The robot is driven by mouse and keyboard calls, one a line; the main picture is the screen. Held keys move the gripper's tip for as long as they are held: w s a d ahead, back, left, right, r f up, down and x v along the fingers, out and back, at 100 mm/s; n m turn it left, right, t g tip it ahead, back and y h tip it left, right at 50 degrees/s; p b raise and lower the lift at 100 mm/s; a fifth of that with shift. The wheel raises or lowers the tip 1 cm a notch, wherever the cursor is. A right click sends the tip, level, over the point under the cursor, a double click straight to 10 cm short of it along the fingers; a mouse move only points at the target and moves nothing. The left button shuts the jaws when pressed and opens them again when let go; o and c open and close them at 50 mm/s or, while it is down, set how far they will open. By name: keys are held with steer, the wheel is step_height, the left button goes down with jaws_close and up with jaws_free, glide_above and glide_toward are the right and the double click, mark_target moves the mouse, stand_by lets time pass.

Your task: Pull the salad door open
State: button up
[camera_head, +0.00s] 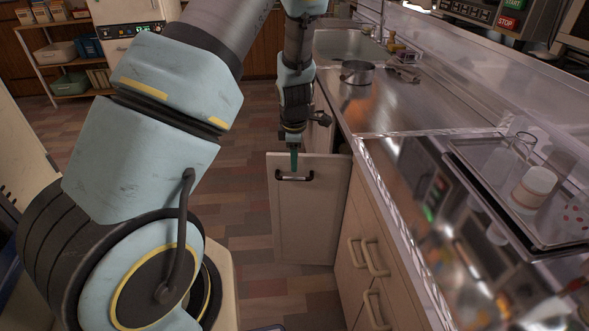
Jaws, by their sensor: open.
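A pale panelled door (310,225) with a dark handle (294,176) stands swung out from the front of the counter, over the floor. It is the only door seen standing out; no label on it shows, so I cannot tell for sure that it is the salad door. The gripper is open. I cannot tell from this view whether the fingers touch the door or the handle.
The metal counter (400,120) runs along the right, with a pot (357,72) and a sink (350,43). Drawers with pale handles (375,258) lie nearer than the door. A tray (480,165) holds jars. The tiled floor (245,190) left of the door is clear.

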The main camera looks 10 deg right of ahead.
steer(key=r, duration=0.3)
steer(key=shift+s+a+r, duration=0.1)
steer(key=shift+s+r, duration=0.25)
steer(key=shift+r, duration=0.05)
steer(key=s+a+r+m, duration=0.6)
steer(key=a+r+m, duration=0.1)
steer(key=a, duration=0.4)
steer(key=s+a+r+m+p, duration=0.1)
steer(key=s+a+r+m, duration=0.6)
steer(key=a+m, duration=0.2)
steer(key=shift+s+a+r+g, duration=0.25)
steer(key=shift+a+r+g, duration=0.05)
steer(key=shift+a, duration=0.85)
steer(key=shift+o, duration=0.2)
